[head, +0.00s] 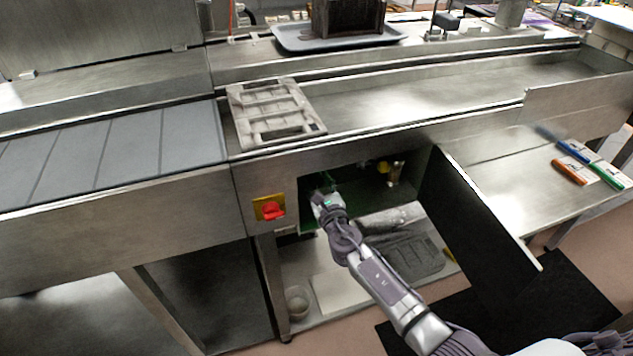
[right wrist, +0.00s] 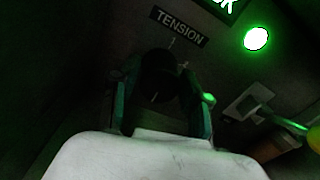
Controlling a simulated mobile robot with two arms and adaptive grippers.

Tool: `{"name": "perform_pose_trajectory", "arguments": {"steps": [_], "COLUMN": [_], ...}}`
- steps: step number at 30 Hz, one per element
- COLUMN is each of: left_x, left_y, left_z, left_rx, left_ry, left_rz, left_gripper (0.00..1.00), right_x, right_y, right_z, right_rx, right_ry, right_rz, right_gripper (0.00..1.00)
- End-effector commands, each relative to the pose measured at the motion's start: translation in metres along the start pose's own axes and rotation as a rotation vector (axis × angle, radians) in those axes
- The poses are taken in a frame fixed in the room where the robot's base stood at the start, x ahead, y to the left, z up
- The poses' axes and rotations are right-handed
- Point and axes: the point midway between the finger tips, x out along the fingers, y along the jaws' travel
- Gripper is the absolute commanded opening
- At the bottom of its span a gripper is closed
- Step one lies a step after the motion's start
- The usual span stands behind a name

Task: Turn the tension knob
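The tension knob (right wrist: 157,77) is a dark round knob on a dim panel, below a label reading TENSION (right wrist: 180,25). A short pale mark shows on the knob's lower part. My right gripper (right wrist: 160,95) has one finger on each side of the knob, close against it, and looks shut on it; the contact itself is in shadow. In the head view my right gripper (head: 325,200) reaches into the open cabinet (head: 345,180) under the line, where the knob is hidden. My left gripper is not in view.
A green lamp (right wrist: 257,38) glows right of the label, with a metal bracket (right wrist: 248,102) below it. The cabinet's open door (head: 470,215) stands right of my arm. A red switch (head: 271,209) is left of the opening. A grey mould frame (head: 275,112) lies above.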

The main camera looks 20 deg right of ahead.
Motion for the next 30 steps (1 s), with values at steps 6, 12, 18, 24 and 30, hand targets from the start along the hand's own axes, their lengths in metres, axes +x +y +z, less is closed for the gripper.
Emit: {"name": "perform_pose_trajectory", "arguments": {"steps": [6,12,18,24,30], "left_x": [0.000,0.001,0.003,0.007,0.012], "left_y": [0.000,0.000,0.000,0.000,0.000], "left_z": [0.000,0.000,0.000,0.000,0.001], "left_rx": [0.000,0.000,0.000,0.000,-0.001], "left_ry": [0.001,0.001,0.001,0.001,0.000], "left_rz": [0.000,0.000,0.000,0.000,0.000], "left_gripper": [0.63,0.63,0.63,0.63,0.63], "right_x": [0.000,0.000,0.000,0.000,0.000], "right_y": [0.000,0.000,0.000,-0.001,-0.001], "right_z": [0.000,0.000,-0.001,-0.001,-0.002], "right_rx": [0.000,0.013,0.083,0.226,0.412], "right_ry": [0.000,0.001,0.002,0.005,0.011], "right_rz": [0.000,0.000,0.001,0.001,0.002], "right_gripper": [0.07,0.07,0.07,0.07,0.07]}}
